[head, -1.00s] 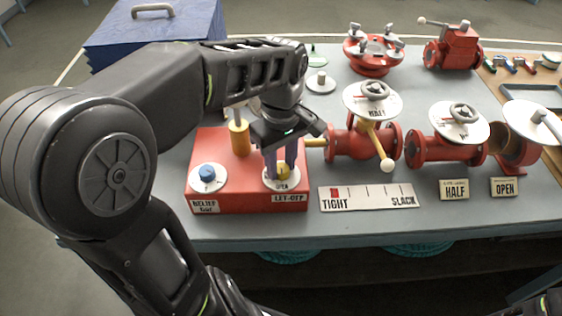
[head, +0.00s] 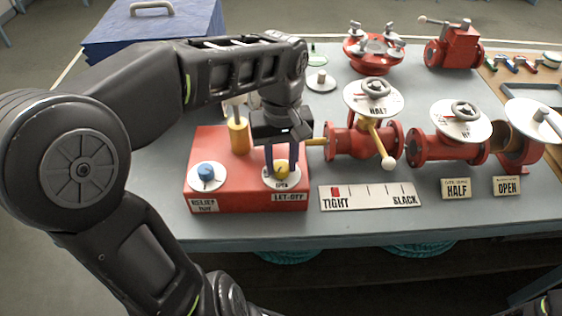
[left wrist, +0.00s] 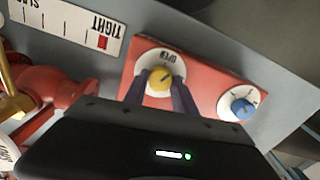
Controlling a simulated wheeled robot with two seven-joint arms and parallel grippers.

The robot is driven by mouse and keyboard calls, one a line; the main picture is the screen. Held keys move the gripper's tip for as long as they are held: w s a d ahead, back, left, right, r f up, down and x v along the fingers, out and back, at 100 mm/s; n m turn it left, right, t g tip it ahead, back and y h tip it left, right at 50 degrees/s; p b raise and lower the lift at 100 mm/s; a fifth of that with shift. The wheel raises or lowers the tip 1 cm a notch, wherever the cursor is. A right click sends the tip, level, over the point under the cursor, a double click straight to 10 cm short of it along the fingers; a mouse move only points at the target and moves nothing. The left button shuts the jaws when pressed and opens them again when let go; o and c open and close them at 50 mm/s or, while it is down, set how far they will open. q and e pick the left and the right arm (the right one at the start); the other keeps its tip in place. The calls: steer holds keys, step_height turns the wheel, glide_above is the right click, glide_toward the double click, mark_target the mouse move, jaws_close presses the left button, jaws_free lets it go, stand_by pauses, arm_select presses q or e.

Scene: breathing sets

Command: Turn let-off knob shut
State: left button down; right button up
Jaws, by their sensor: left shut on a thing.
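The yellow let-off knob (head: 281,168) sits on a round white dial at the right of the red box (head: 236,188), above a LET-OFF label (head: 288,196). The word OPEN shows on the dial's near edge. My left gripper (head: 281,165) points down and is shut on the knob, one finger on each side. In the left wrist view the knob (left wrist: 160,80) lies between the two dark fingertips. A dark line shows on the knob, but its exact heading is too small to tell.
A blue relief knob (head: 206,171) is left on the same box, and a yellow post (head: 239,136) stands behind. A red valve with a yellow lever (head: 376,145) is close right. A TIGHT–SLACK scale (head: 367,196) lies in front, its red mark at TIGHT.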

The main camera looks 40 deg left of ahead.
arm_select(q)
steer(key=m, duration=0.6)
steer(key=shift+d+r+m, duration=0.1)
steer(key=shift+m, duration=0.2)
steer(key=m, duration=0.6)
steer(key=shift+m, duration=0.3)
steer(key=c, duration=1)
jaws_free()
